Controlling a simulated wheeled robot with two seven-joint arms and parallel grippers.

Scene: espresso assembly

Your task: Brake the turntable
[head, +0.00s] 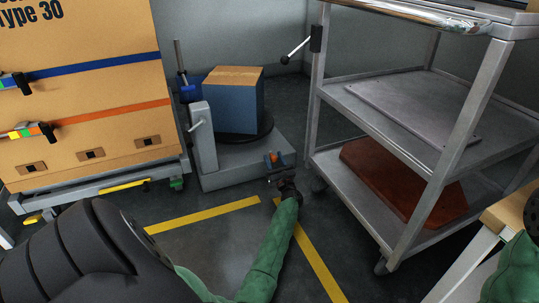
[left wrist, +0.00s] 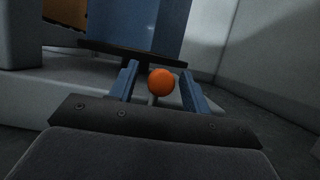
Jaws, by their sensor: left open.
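The turntable is a dark disc (head: 258,135) on a grey base (head: 240,176), with a blue box (head: 232,103) standing on it. An orange ball knob (left wrist: 161,82) on a thin pale stem stands at the near side of the base. The knob also shows small in the head view (head: 273,157). My left gripper (head: 281,168) is at the base's front right. In the left wrist view its open blue fingers (left wrist: 160,88) stand on both sides of the knob, with gaps visible. The stem's lower end is hidden by the gripper body. My right gripper is not in view.
A grey metal shelf cart (head: 392,125) stands close on the right, with a brown board (head: 392,180) on its lower shelf. A large orange-tan crate (head: 95,100) on a wheeled frame stands left. Yellow floor lines (head: 205,215) mark open floor in front.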

